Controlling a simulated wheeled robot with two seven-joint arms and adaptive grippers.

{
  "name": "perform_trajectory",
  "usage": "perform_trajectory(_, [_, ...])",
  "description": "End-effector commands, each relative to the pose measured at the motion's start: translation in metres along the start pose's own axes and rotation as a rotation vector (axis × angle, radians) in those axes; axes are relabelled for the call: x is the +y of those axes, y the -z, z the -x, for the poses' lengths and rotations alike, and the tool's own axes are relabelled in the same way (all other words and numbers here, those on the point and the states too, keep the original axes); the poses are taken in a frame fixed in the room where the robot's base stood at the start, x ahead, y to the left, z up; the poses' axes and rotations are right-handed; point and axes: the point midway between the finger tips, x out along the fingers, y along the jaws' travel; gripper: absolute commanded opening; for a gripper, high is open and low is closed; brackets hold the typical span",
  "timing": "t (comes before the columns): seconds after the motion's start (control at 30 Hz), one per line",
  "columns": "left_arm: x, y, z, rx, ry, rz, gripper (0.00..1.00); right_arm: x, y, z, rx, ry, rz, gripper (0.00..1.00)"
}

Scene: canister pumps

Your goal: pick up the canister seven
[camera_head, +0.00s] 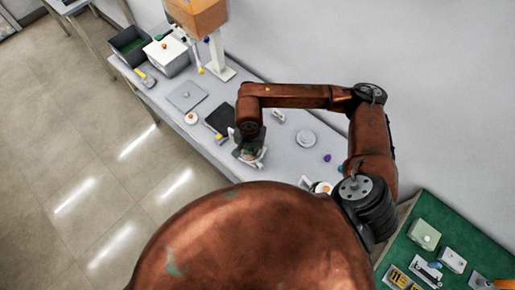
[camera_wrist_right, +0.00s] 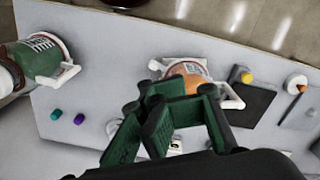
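A canister with an orange top and white handles (camera_wrist_right: 188,69) stands on the grey table in the right wrist view. In the head view it shows partly under my right gripper (camera_head: 248,146). In the wrist view the dark green fingers of my right gripper (camera_wrist_right: 180,92) are spread, with the canister just beyond their tips, partly hidden by them. I cannot tell whether they touch it. A second canister, green with a white label and white handle (camera_wrist_right: 45,54), is at the left of the wrist view. I cannot read a number seven on either. My left gripper is not in view.
A grey box (camera_head: 166,55) and a dark bin (camera_head: 130,44) stand at the far end.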

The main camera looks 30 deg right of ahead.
Motion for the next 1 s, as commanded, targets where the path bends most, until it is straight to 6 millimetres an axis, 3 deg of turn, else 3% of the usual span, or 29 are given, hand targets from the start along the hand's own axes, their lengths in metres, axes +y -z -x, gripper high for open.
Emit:
perform_trajectory(0.23, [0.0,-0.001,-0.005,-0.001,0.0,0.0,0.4,-0.007,-0.017,0.007,-0.001,-0.001,0.001,0.0])
perform_trajectory(0.73, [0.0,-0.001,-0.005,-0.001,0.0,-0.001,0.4,-0.008,-0.019,0.009,-0.001,0.0,-0.001,0.0])
perform_trajectory(1.0, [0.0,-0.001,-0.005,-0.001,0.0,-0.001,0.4,-0.008,-0.019,0.009,0.0,0.0,-0.001,0.19])
